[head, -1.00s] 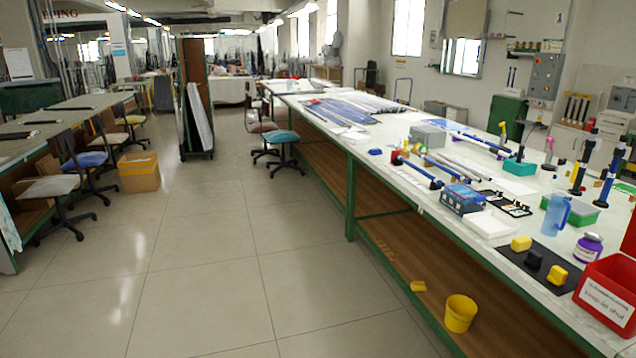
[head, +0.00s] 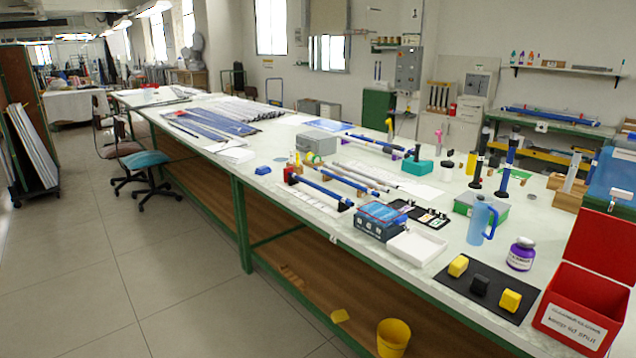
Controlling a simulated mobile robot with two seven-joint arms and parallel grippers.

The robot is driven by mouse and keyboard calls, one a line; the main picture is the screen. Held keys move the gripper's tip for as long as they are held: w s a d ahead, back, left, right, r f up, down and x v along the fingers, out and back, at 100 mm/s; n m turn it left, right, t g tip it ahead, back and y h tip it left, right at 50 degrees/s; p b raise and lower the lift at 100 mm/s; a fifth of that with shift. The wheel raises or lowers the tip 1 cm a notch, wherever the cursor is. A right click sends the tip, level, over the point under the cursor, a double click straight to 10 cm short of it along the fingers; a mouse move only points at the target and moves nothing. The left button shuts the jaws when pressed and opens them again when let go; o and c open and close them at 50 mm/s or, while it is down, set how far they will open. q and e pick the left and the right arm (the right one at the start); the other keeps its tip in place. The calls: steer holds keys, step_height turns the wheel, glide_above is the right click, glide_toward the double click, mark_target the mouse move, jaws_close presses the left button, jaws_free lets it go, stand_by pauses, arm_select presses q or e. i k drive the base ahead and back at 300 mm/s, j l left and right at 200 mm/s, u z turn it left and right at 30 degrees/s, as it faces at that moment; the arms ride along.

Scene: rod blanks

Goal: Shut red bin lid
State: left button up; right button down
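The red bin (head: 577,308) stands on the near right end of the long table, with a white printed label on its front. Its red lid (head: 600,236) is open and stands up at the back of the bin, partly cut off by the right edge of the picture. The bin's inside shows dark red, and I see nothing in it. Neither of my grippers is in view.
Beside the bin, a black mat (head: 487,288) holds yellow and black blocks. A purple-labelled jar (head: 521,254) and a blue jug (head: 481,220) stand behind it. A yellow bucket (head: 393,338) is below the table.

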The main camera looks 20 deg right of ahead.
mark_target(604, 244)
steer(key=i+z, duration=0.4)
steer(key=i, duration=0.2)
steer(key=i+j+z, duration=0.1)
steer(key=i+z, duration=0.3)
steer(key=i, duration=0.2)
